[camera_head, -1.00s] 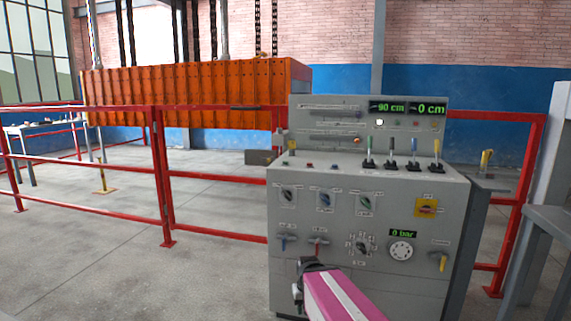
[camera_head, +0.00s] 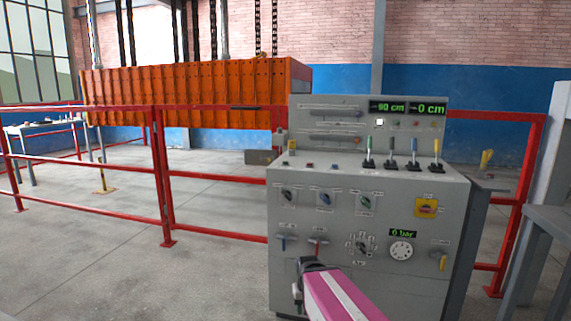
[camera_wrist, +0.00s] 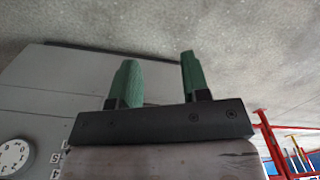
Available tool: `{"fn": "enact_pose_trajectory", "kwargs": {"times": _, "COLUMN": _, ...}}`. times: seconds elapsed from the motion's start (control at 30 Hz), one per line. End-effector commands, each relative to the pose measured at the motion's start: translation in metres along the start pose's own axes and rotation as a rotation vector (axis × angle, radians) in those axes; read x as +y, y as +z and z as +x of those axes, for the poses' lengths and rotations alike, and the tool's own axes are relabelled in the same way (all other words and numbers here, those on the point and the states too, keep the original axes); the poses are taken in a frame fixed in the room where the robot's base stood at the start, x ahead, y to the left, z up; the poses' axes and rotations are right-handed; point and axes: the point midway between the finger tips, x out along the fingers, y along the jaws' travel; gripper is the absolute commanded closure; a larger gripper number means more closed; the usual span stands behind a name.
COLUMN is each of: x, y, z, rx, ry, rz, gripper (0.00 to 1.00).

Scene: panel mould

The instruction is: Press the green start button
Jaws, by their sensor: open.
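The grey control console (camera_head: 345,225) stands in front of me in the head view, with several knobs, levers and small buttons. A row of small buttons lies on its ledge, with a reddish one (camera_head: 310,165) and a darker one (camera_head: 334,166). I cannot make out for certain which button is green. My gripper (camera_wrist: 157,85) is open and empty in the wrist view, its two green fingers apart. The grey console side and dial (camera_wrist: 15,155) show beside it. In the head view my pink arm rises in front of the console's lower face; the fingers are hidden there.
Red railings (camera_head: 90,165) run left of and behind the console. A large orange mould (camera_head: 190,95) hangs behind them on chains. A grey metal frame (camera_head: 540,220) stands close at the right. The floor at the left front is clear.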

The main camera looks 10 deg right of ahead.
Motion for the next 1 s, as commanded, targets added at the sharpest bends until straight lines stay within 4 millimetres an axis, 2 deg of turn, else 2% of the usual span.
{"fn": "enact_pose_trajectory", "kwargs": {"times": 0.1, "x": 0.0, "y": 0.0, "z": 0.0, "rx": 0.0, "ry": 0.0, "rz": 0.0, "gripper": 0.57}}
{"fn": "enact_pose_trajectory", "kwargs": {"times": 0.13, "x": 0.0, "y": 0.0, "z": 0.0, "rx": 0.0, "ry": 0.0, "rz": 0.0, "gripper": 0.61}}
{"fn": "enact_pose_trajectory", "kwargs": {"times": 0.2, "x": 0.0, "y": 0.0, "z": 0.0, "rx": 0.0, "ry": 0.0, "rz": 0.0, "gripper": 0.83}}
{"fn": "enact_pose_trajectory", "kwargs": {"times": 0.27, "x": 0.0, "y": 0.0, "z": 0.0, "rx": 0.0, "ry": 0.0, "rz": 0.0, "gripper": 1.0}}
{"fn": "enact_pose_trajectory", "kwargs": {"times": 1.0, "x": 0.0, "y": 0.0, "z": 0.0, "rx": 0.0, "ry": 0.0, "rz": 0.0, "gripper": 1.0}}
